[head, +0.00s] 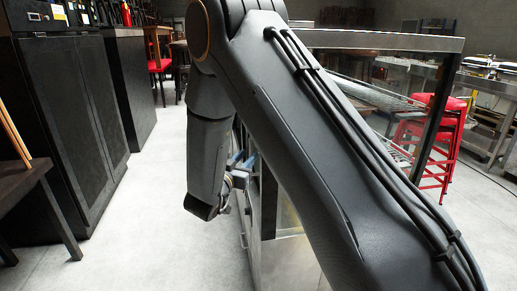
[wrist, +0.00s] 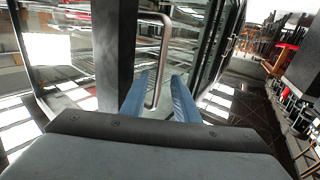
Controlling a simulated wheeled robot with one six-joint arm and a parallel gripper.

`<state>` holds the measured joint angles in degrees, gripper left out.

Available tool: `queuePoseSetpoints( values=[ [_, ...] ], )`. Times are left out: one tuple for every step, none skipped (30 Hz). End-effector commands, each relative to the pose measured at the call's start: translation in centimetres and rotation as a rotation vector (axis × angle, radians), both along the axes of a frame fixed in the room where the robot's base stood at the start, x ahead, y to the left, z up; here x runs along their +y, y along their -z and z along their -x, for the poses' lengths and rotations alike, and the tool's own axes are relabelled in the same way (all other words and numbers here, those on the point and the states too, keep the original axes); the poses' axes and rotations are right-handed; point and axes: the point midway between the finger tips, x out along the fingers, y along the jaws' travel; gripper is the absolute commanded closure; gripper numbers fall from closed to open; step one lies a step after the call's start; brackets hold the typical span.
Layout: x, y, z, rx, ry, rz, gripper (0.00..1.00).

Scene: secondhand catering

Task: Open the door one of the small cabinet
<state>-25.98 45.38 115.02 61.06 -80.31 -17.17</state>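The small cabinet (head: 385,42) has a steel top frame and glass sides; my arm hides much of it in the head view. In the wrist view, a curved metal bar handle (wrist: 165,50) stands on its glass front beside a dark upright post (wrist: 113,45). My gripper (wrist: 159,95) has two blue fingers spread apart, with the lower part of the handle between them. Gaps show on both sides, and I cannot tell whether either finger touches it. In the head view, my gripper (head: 239,170) is at the cabinet's left side, partly hidden. The door looks shut.
A tall dark cabinet (head: 75,110) stands at the left, with a dark wooden table (head: 25,185) in front. Pale floor (head: 175,220) between it and the small cabinet is clear. Red stools (head: 440,130) and steel counters (head: 490,85) are at the right.

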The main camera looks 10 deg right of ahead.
Motion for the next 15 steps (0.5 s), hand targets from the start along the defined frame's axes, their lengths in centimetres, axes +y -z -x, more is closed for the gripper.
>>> queuePoseSetpoints(
  values=[
    [-0.5, -0.1, -0.5, -0.001, 0.003, -0.001, 0.72],
    [-0.8, -0.1, -0.9, -0.001, 0.005, -0.001, 0.72],
    [-1.2, -0.1, -1.4, -0.001, 0.005, -0.002, 0.72],
    [-1.5, -0.1, -1.8, -0.001, 0.004, -0.001, 0.72],
    [-1.7, -0.1, -2.2, 0.0, 0.005, -0.001, 0.72],
    [-2.1, -0.1, -2.7, 0.0, 0.005, -0.002, 0.72],
    [-2.3, -0.1, -3.1, 0.0, 0.004, -0.002, 0.72],
    [-2.6, -0.1, -3.5, 0.0, 0.004, -0.002, 0.72],
    [-2.9, -0.1, -3.9, -0.001, 0.005, -0.002, 0.72],
    [-3.1, -0.1, -4.2, 0.0, 0.005, -0.001, 0.72],
    [-3.3, -0.1, -4.5, 0.0, 0.005, -0.001, 0.72],
    [-3.5, -0.1, -4.9, 0.0, 0.004, -0.002, 0.72],
    [-3.6, -0.1, -5.1, 0.0, 0.003, -0.002, 0.72],
    [-3.7, -0.1, -5.3, 0.0, 0.003, -0.001, 0.72],
    [-3.9, 0.0, -5.4, 0.0, 0.003, -0.001, 0.72]
  ],
)
